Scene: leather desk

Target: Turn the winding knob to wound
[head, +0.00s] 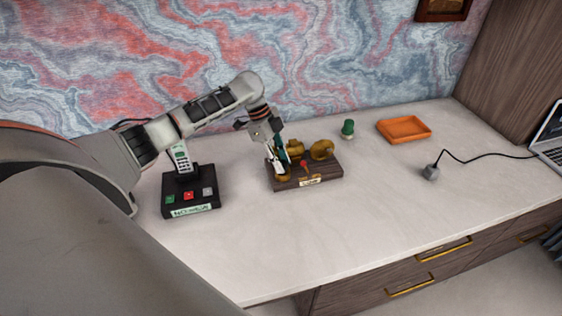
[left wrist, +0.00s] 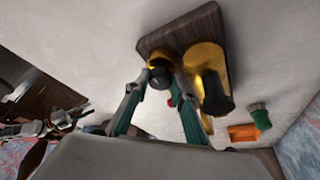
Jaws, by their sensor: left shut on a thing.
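A winding device on a dark wooden base (head: 310,181) stands on the desk, with brass parts (head: 321,150), a red piece (head: 304,164) and a small label on its front edge. My left gripper (head: 277,168) reaches down over the left end of the base. In the left wrist view, the fingers of my left gripper (left wrist: 158,82) are closed around a brass knob with a dark round end (left wrist: 160,70), which seems to be the winding knob. A larger brass cylinder (left wrist: 207,75) stands beside it. The head view mostly hides the knob behind the gripper. My right gripper is out of view.
A black box with colored buttons (head: 190,197) stands left of the device, under my left arm. The front desk area is clear.

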